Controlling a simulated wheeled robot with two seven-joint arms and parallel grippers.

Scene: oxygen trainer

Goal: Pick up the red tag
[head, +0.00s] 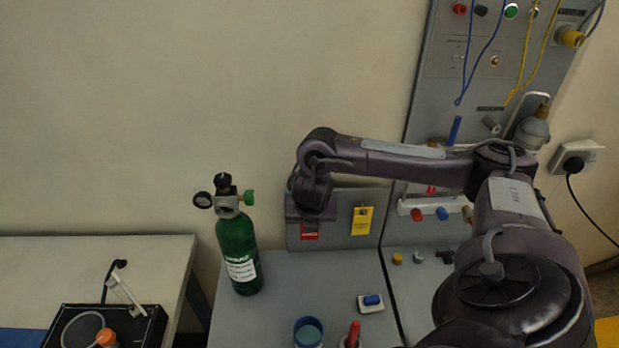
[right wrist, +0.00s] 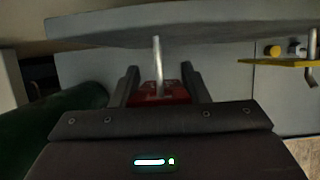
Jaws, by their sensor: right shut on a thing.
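The red tag (head: 310,231) is at the left end of a small upright grey panel (head: 338,236), below my right gripper (head: 311,217) in the head view. In the right wrist view the red tag (right wrist: 165,93) lies between the two dark fingers of my right gripper (right wrist: 161,88), which is shut on it. A thin metal peg (right wrist: 157,66) runs out from the grey panel over the tag; I cannot tell whether the tag still hangs on it. My left gripper is not in view.
A yellow tag (head: 362,220) hangs on the panel to the right. A green oxygen cylinder (head: 237,250) with a gauge stands close to the left. A blue cup (head: 308,332), a small white block with a blue top (head: 371,303) and a red-handled item (head: 354,335) stand in front.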

